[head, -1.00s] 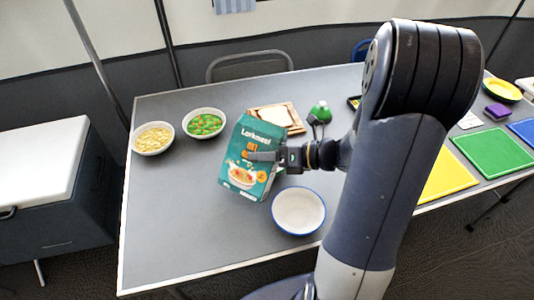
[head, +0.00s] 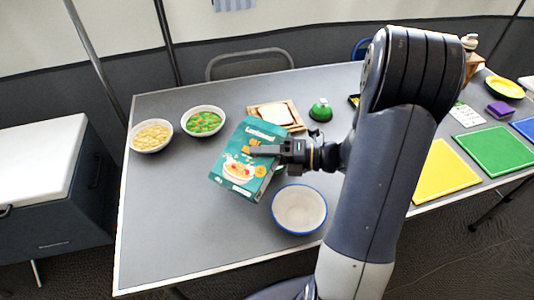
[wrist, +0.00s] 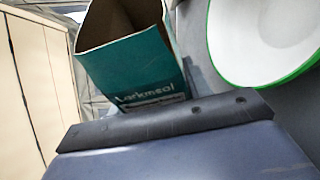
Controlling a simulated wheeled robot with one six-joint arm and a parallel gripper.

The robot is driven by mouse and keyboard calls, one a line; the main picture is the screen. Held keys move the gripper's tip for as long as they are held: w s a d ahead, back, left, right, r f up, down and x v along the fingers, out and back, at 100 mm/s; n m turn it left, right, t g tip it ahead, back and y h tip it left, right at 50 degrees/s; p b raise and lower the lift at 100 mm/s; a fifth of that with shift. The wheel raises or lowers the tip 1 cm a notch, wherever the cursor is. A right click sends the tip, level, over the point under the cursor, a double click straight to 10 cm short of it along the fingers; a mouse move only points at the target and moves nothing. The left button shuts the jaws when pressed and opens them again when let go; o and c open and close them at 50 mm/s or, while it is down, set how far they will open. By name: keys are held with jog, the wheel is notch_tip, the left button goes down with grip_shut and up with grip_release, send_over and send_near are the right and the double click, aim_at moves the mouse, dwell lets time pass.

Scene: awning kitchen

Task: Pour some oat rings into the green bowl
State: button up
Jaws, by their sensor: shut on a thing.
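A teal cereal box (head: 240,165) is in my gripper (head: 256,150), whose jaws are shut on it above the table. The box is tilted, its top leaning right. In the wrist view the top of the box (wrist: 135,65) is open, with bare brown cardboard inside; I cannot see any oat rings. An empty white bowl (head: 299,209) stands below and right of the box, its rim looking blue in the head view. The wrist view shows a white bowl with a green rim (wrist: 265,40) right of the box; I cannot tell whether it is the same bowl.
Bowls of pale food (head: 152,136) and of green and orange pieces (head: 204,121) stand at the left. Behind the box are a wooden board with bread (head: 277,114) and a green domed item (head: 320,110). Yellow (head: 445,173) and green (head: 494,151) mats lie right. The front-left table is clear.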

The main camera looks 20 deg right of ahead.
aim_at(257, 140)
jog(key=shift+r+m+p, duration=0.15)
jog(key=shift+m+p, duration=0.35)
jog(key=shift+p, duration=0.25)
jog(key=shift+w+d+f+m+y+p, duration=0.1)
jog(key=shift+d+f+m+y+p, duration=0.1)
jog(key=shift+m+y+p, duration=0.35)
jog(key=m+p, duration=0.1)
jog(key=p, duration=0.1)
jog(key=r+p, duration=0.1)
jog(key=p, duration=0.1)
jog(key=m+y+p, duration=0.1)
jog(key=p, duration=0.1)
jog(key=shift+w+d+r+m+t+p, duration=0.2)
jog(key=shift+w+r+m+t+p, duration=0.05)
jog(key=shift+r+m+t+p, duration=0.1)
jog(key=shift+w+f+m, duration=0.1)
jog(key=shift+f+m, duration=0.05)
jog(key=shift+m, duration=0.15)
jog(key=shift+w+d+r+m+t+y+p, duration=0.25)
jog(key=shift+m+p, duration=0.5)
jog(key=shift+p, duration=0.4)
jog(key=shift+w+d+r+m+t+y+p, duration=0.1)
jog(key=shift+d+r+m+y+p, duration=0.2)
jog(key=shift+m+p, duration=0.65)
dwell(0.9)
jog(key=shift+w+d+f+m+t+p, duration=0.1)
jog(key=shift+w+f+m+t+p, duration=0.15)
jog(key=shift+m+p, duration=0.2)
dwell(1.9)
